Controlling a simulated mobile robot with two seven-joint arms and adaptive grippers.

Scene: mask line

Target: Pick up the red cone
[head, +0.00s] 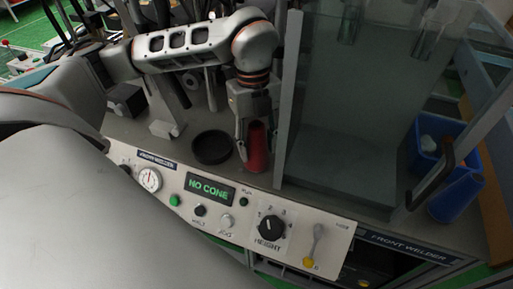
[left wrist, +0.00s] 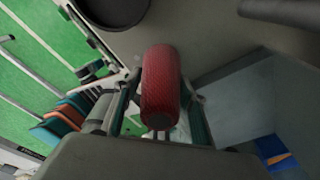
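The red cone (head: 258,147) stands on the grey worktop just behind the control panel, left of the glass-walled enclosure. My left gripper (head: 256,128) is over it from above, with one finger showing along the cone's left side. In the left wrist view the red cone (left wrist: 161,88) lies between the two spread fingers (left wrist: 161,112), with small gaps visible beside it. The gripper looks open around the cone. The far finger is mostly hidden in the head view. My right gripper is not in view.
A black round dish (head: 212,147) sits close left of the cone. The panel display (head: 210,189) reads "NO CONE". The glass enclosure (head: 292,95) stands close on the right. A blue bin (head: 455,190) is farther right. Dark upright tools stand behind.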

